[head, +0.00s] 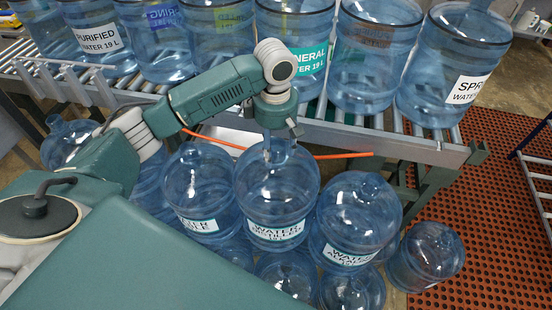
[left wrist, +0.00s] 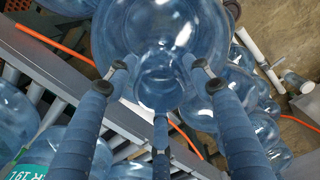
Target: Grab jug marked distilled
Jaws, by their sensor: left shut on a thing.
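A clear blue jug (head: 277,190) stands below the front of the conveyor, its neck up. Its white label shows "WATER" with a second line too small to read surely. My left gripper (head: 281,137) is directly above it, shut on its neck. In the left wrist view my fingers (left wrist: 157,85) are around the neck of this jug (left wrist: 160,28), and the jug's body fills the upper middle. The fingertips are partly hidden in the head view. My right gripper is in neither view.
Other jugs crowd close on the left (head: 200,190) and right (head: 355,215), with several more below. Large jugs stand on the roller conveyor (head: 425,143), marked purified, spring and mineral. An orange bar (head: 335,156) runs behind the held jug.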

